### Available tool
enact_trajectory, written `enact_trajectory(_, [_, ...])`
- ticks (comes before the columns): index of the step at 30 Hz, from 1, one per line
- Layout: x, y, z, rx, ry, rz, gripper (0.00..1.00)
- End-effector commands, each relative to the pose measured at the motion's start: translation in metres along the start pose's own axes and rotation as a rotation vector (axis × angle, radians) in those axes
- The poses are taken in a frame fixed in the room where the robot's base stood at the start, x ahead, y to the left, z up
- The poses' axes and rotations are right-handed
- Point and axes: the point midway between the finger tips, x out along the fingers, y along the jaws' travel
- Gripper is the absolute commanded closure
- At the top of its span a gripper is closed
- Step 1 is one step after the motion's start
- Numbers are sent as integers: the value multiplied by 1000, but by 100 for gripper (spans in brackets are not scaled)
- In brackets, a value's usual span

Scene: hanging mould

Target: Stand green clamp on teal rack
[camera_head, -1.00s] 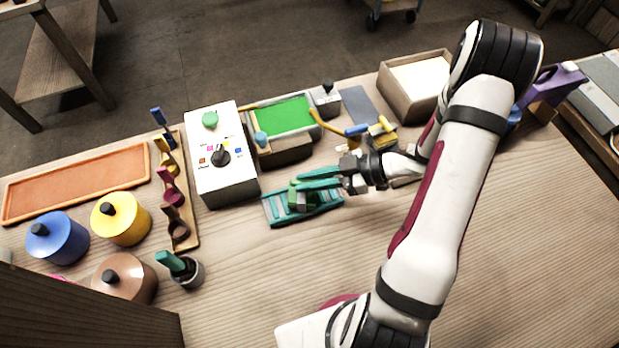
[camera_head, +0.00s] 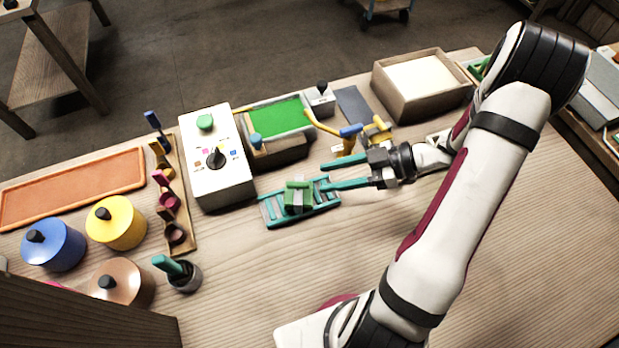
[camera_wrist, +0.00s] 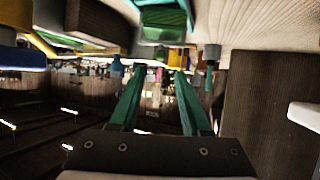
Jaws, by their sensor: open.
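The green clamp (camera_head: 298,196) stands on the teal rack (camera_head: 272,212), near the rack's middle, and looks upright. The rack lies on the wooden table in front of the green-topped box. My gripper (camera_head: 324,175) is open and empty, just to the right of the clamp and apart from it. Its two teal fingers point left toward the clamp. In the wrist view the open fingers (camera_wrist: 157,73) show with a gap between them, and a green shape, likely the clamp (camera_wrist: 163,10), is at the top edge. The clamp's underside is hidden.
A white control box (camera_head: 222,180) and a green-topped box (camera_head: 278,118) stand behind and left of the rack. A yellow-and-blue fixture (camera_head: 350,132) is close behind my gripper. A wooden bin (camera_head: 425,100) stands farther back. The table in front of the rack is clear.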

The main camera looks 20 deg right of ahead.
Motion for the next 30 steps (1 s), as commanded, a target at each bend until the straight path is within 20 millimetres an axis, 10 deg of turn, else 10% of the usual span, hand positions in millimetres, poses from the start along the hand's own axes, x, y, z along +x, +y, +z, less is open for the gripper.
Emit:
enact_trajectory(9, [-54, 8, -2, -2, -16, 26, 53])
enact_trajectory(15, [-67, 145, -56, 50, -335, 656, 53])
enact_trajectory(18, [-104, 160, -90, 244, -489, 1037, 53])
enact_trajectory(22, [-114, 71, -101, 721, -618, 1257, 53])
enact_trajectory(27, [-49, -102, -106, 1322, -737, 1010, 53])
enact_trajectory(30, [-24, -161, -119, 1483, -780, 843, 53])
